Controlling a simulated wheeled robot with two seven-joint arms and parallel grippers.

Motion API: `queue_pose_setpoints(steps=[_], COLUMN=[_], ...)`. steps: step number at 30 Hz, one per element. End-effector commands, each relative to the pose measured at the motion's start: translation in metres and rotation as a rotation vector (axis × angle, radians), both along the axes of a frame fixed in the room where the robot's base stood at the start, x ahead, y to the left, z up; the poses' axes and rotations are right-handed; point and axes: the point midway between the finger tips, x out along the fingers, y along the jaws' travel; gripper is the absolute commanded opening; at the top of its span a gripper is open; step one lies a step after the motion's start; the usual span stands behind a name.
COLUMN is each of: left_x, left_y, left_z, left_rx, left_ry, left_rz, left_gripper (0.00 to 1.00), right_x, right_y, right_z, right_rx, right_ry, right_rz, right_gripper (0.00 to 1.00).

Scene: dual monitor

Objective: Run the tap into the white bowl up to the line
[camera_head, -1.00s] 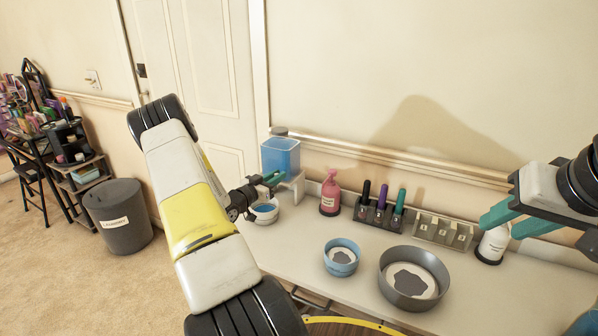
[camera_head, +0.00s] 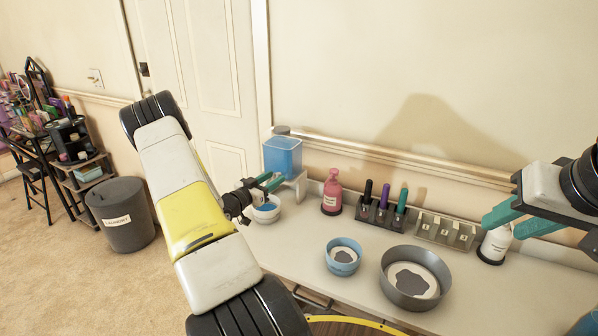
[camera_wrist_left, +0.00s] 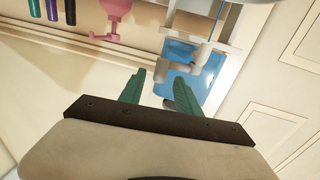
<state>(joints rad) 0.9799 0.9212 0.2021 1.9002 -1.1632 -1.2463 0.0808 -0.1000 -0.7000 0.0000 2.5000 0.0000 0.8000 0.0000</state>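The white bowl (camera_head: 268,215) stands at the back left of the counter with blue liquid in it; its line cannot be made out. The blue water tank (camera_head: 282,156) is on a stand just above and behind it. My left gripper (camera_head: 272,182) is over the bowl, in front of the tank. In the left wrist view its green fingers (camera_wrist_left: 160,85) are apart, with the grey tap (camera_wrist_left: 172,70) by their tips. A thin blue line (camera_wrist_left: 216,22), apparently water, runs between the tap and a pale rim. My right gripper (camera_head: 512,220) is open beside a white bottle (camera_head: 494,244).
A pink bottle (camera_head: 331,193), a rack of coloured bottles (camera_head: 382,212) and an empty-looking rack (camera_head: 445,231) line the wall. A blue bowl (camera_head: 343,257) and a large grey bowl (camera_head: 414,278) stand nearer the front. A laundry bin (camera_head: 121,215) is on the floor.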

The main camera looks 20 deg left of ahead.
Motion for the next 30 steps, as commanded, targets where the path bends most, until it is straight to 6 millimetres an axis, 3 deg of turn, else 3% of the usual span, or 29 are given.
queue_pose_setpoints(steps=[4,10,22,30], left_x=[-0.026,-0.044,-0.045,-0.035], left_y=[0.007,0.011,0.011,0.006], left_z=[0.0,0.0,0.0,0.001], left_rx=[-0.001,-0.001,0.0,0.001], left_ry=[0.001,0.0,-0.001,0.0], left_rz=[0.002,0.0,0.0,0.004], left_gripper=[0.4,0.4,0.39,0.39], right_x=[0.0,0.0,0.0,0.0], right_y=[0.0,0.0,0.0,0.0], right_z=[0.0,0.0,0.0,0.0], right_rx=[0.0,0.0,0.0,0.0], right_ry=[0.0,0.0,0.0,0.0], right_rz=[0.0,0.0,0.0,0.0], right_gripper=[0.36,0.36,0.36,0.36])
